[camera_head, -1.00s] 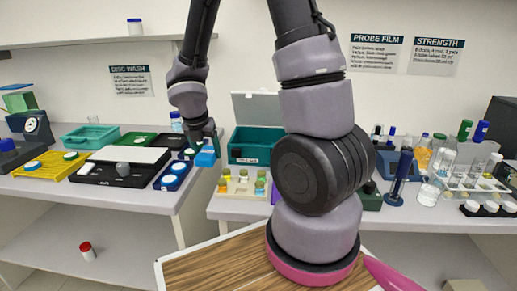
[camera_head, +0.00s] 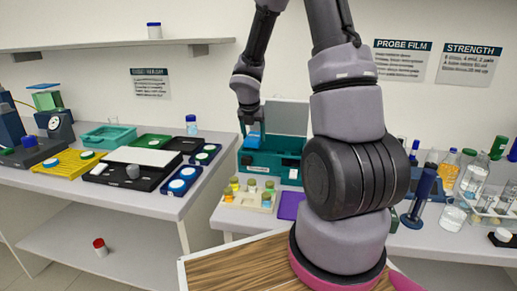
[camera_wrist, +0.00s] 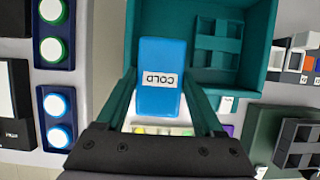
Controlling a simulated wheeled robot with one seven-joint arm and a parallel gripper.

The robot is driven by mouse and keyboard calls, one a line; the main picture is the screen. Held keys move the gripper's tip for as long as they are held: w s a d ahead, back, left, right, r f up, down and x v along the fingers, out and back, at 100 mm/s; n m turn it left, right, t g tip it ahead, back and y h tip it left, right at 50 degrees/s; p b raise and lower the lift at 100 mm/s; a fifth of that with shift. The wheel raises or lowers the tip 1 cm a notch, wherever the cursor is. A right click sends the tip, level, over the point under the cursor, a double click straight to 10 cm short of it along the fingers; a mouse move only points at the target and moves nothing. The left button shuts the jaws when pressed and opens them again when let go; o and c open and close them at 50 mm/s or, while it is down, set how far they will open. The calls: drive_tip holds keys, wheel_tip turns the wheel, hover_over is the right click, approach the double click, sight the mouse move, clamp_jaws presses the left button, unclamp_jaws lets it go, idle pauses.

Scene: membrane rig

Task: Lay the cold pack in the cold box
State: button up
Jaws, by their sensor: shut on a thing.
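The cold pack (camera_wrist: 160,70) is a blue block with a white label reading COLD. My gripper (camera_head: 251,128) is shut on it, and the pack (camera_head: 252,140) hangs from the fingers in the head view. The cold box (camera_head: 271,160) is a teal open box with a raised pale lid (camera_head: 287,118) at the back of the right bench. In the wrist view the pack is over the left part of the box (camera_wrist: 262,75), whose inside holds a divided teal rack (camera_wrist: 217,45). I cannot tell how far above the floor of the box the pack is.
A vial rack (camera_head: 248,197) and a purple pad (camera_head: 290,205) lie in front of the box. Left of a gap, another bench holds a blue two-disc holder (camera_head: 181,182) and trays. Bottles and a blue-topped cylinder (camera_head: 420,195) stand at right.

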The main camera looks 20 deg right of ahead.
sight(258, 132)
drive_tip(key=w+d, duration=0.3)
drive_tip(key=shift+f, duration=0.2)
drive_tip(key=shift+s+a+f, duration=0.15)
drive_tip(key=shift+a+f, duration=0.05)
drive_tip(key=shift+f, duration=0.9)
wheel_tip(258, 132, down, 4)
drive_tip(key=shift+r, duration=0.25)
drive_tip(key=shift+d+f, duration=0.2)
drive_tip(key=shift+f, duration=0.25)
drive_tip(key=shift+f, duration=0.65)
drive_tip(key=o, duration=1)
drive_tip(key=shift+c, duration=0.2)
